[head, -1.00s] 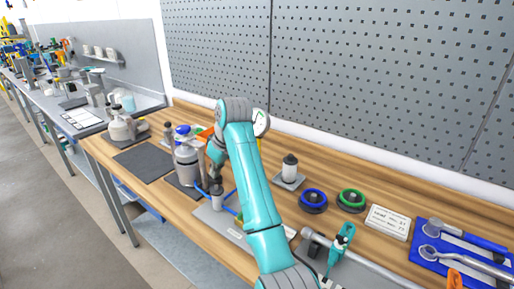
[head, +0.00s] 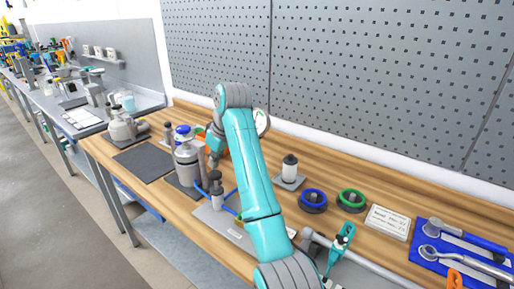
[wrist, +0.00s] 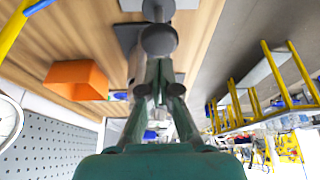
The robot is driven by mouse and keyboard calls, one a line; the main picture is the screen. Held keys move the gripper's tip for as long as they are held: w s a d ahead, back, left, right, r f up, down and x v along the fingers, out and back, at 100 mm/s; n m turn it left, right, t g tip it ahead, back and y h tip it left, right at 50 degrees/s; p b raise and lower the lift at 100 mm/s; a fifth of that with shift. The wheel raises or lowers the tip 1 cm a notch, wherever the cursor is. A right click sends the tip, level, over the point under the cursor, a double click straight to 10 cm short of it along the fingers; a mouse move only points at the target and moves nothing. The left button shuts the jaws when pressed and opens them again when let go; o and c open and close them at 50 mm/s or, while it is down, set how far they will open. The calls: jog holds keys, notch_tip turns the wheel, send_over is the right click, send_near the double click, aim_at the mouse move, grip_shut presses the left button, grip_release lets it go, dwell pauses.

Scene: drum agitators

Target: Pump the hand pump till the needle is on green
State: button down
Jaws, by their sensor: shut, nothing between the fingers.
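The hand pump (head: 216,190) stands upright on a metal plate (head: 228,228), a grey cylinder with a dark round knob on top. My gripper (head: 214,161) is shut and empty just above the knob. In the wrist view the shut fingertips (wrist: 159,68) point at the round grey knob (wrist: 159,40); I cannot tell whether they touch it. The white gauge (head: 262,122) is partly hidden behind my arm. In the wrist view only part of its dial (wrist: 9,122) shows at the left edge, and its needle reading is not clear.
A grey tank (head: 187,165) stands close left of the pump, with a blue hose (head: 201,190) between. An orange block (wrist: 77,80) lies near the gauge.

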notch_tip(320, 180, up, 6)
jog(key=shift+f, duration=0.25)
dwell(0.5)
